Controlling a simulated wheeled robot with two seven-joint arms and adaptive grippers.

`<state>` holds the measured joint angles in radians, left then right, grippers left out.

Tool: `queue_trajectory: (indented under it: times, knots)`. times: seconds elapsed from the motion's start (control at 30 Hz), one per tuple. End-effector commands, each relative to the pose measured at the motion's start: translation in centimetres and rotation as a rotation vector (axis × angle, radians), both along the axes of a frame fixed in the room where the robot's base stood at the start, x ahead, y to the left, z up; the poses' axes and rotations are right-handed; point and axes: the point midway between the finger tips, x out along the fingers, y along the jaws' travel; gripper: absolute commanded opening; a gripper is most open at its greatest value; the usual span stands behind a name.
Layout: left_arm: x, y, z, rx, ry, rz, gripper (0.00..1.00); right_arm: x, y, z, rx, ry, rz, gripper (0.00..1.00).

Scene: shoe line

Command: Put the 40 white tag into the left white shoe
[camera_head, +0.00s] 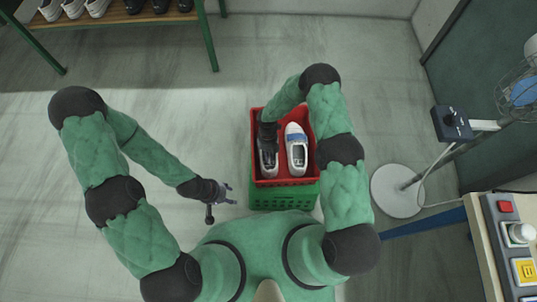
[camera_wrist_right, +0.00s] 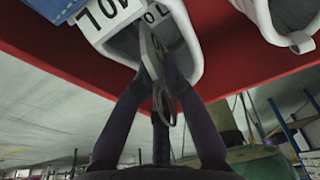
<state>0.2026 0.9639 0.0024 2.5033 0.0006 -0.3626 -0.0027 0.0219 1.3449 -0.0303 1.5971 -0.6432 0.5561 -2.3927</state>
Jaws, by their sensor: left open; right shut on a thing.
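The left white shoe (camera_head: 270,158) lies in the red crate, partly hidden by my right gripper (camera_head: 268,130). In the right wrist view, the shoe (camera_wrist_right: 193,55) shows its open collar and a "40 L" label. My right gripper (camera_wrist_right: 158,85) is shut on a thin greyish tag (camera_wrist_right: 150,50), seen nearly edge-on, with a loop hanging below. The tag's upper end reaches into the shoe's opening; whether it touches the inside cannot be told. No number is readable on the tag. My left gripper (camera_head: 222,193) is open and empty, left of the crates.
The red crate (camera_head: 285,182) stands on a green crate (camera_head: 285,197). The right shoe (camera_head: 297,148) lies beside the left one. A shoe rack (camera_head: 120,20) is at top left, a fan stand's base (camera_head: 395,192) at right, a control panel (camera_head: 512,240) at lower right. Floor left of the crates is clear.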

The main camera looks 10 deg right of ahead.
Motion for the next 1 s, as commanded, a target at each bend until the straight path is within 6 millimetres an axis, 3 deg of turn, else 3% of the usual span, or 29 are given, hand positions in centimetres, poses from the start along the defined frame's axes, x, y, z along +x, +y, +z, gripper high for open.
queue_trajectory:
  times: [0.27, 0.3, 0.4, 0.77, 1.0]
  knots:
    - [0.0, 0.0, -0.1, 0.0, 0.0, 0.0, 0.49, 0.0, 0.0, -0.1, 0.0, -0.001, 0.0, 0.0]
    - [0.0, 0.0, -0.1, 0.0, 0.0, 0.0, 0.49, 0.0, 0.0, -0.1, 0.0, -0.001, 0.0, 0.14]
    - [0.0, 0.0, -0.1, 0.0, 0.0, 0.0, 0.49, 0.0, 0.0, -0.1, 0.0, -0.001, 0.0, 0.39]
    - [0.0, 0.0, -0.1, 0.0, 0.0, 0.0, 0.49, 0.1, 0.0, 0.1, 0.0, -0.001, 0.0, 0.39]
    - [0.0, 0.0, -0.1, 0.0, 0.0, 0.0, 0.49, 0.9, -0.1, 3.0, -0.001, -0.004, -0.001, 0.39]
